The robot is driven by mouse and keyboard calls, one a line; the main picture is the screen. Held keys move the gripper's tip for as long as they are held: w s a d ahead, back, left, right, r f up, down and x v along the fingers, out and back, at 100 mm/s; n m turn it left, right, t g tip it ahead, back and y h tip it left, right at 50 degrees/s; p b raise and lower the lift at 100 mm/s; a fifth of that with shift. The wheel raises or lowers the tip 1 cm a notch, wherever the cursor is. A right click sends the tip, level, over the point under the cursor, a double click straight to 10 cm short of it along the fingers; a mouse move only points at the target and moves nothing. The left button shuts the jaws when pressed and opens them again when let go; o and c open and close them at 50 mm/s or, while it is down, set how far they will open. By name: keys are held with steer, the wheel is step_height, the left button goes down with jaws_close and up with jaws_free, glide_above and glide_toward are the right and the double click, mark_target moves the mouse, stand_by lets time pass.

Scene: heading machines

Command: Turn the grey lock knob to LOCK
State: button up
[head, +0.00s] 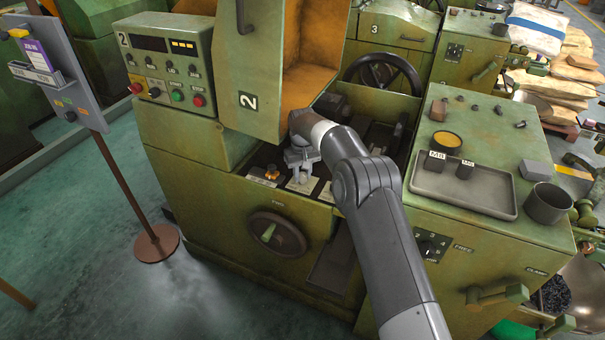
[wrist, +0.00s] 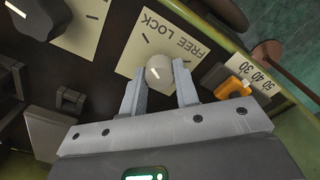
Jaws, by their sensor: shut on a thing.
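The grey lock knob (wrist: 158,68) stands on a pale plate (wrist: 135,60) marked FREE and LOCK in the wrist view. My gripper (wrist: 159,76) has one finger on each side of the knob and is shut on it. A short pale line shows on the knob's face; I cannot tell for sure which mark it points at. In the head view my gripper (head: 302,172) reaches down to the plate (head: 301,186) on the front ledge of green machine 2, and it largely hides the knob.
A dark knob (wrist: 32,18) on another pale plate is on the other side. A black handwheel (head: 277,235) is on the front below. A tray (head: 464,186) lies on the right cabinet.

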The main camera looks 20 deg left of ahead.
mark_target(303, 175)
steer(key=o, duration=1)
steer(key=shift+r, duration=0.1)
step_height(303, 175, up, 11)
steer(key=shift+f, duration=0.2)
